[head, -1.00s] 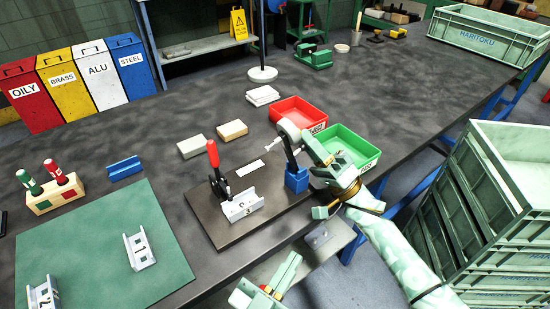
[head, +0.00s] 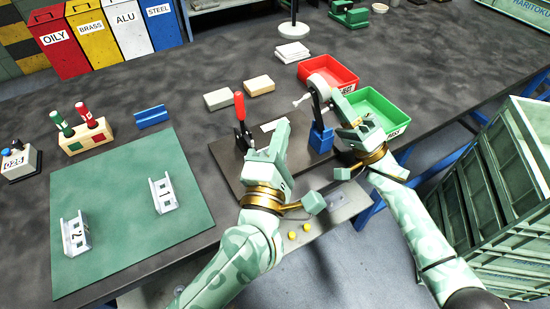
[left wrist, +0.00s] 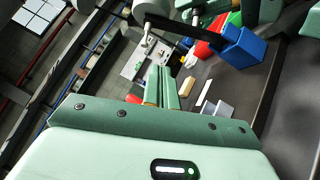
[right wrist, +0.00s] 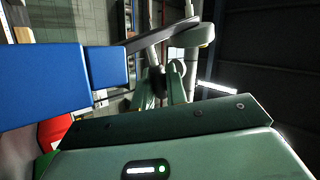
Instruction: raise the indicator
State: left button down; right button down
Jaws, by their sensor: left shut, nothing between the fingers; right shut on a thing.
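The indicator (head: 323,86), a round grey head with a thin pale stem, sits on a dark arm above a blue block (head: 321,138). It also shows in the left wrist view (left wrist: 155,10), with the blue block (left wrist: 243,46). My right gripper (head: 341,104) is at the indicator's right side, shut on it; the contact is partly hidden. In the right wrist view the blue block (right wrist: 55,88) is close on the left. My left gripper (head: 281,130) is shut and empty, low over the dark plate (head: 228,160), hiding the numbered part there. A red-handled clamp (head: 239,108) stands just left of it.
Red (head: 330,70) and green (head: 383,108) bins stand behind and right of the indicator. The green mat (head: 120,215) holds two numbered parts. Stacked crates (head: 500,190) stand at the right.

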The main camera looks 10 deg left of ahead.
aim_at(311, 102)
jog(key=shift+f, duration=0.15)
pick_arm(q)
jog(key=shift+w+d+r, duration=0.25)
jog(key=shift+w+d, duration=0.3)
jog(key=shift+w, duration=0.1)
jog(key=shift+w+d+r, duration=0.3)
jog(key=shift+w+d, duration=0.25)
jog(key=shift+w, duration=0.1)
jog(key=shift+w+d+r, duration=0.25)
jog(key=shift+w+d, duration=0.3)
jog(key=shift+w, duration=0.1)
jog(key=shift+w+d+r, duration=0.35)
jog(key=shift+d, duration=0.2)
pick_arm(e)
jog(key=shift+a, duration=0.1)
jog(key=c, duration=1.5)
grip_release()
pick_arm(q)
jog(key=shift+a, duration=0.1)
pick_arm(e)
jog(key=shift+r, duration=0.25)
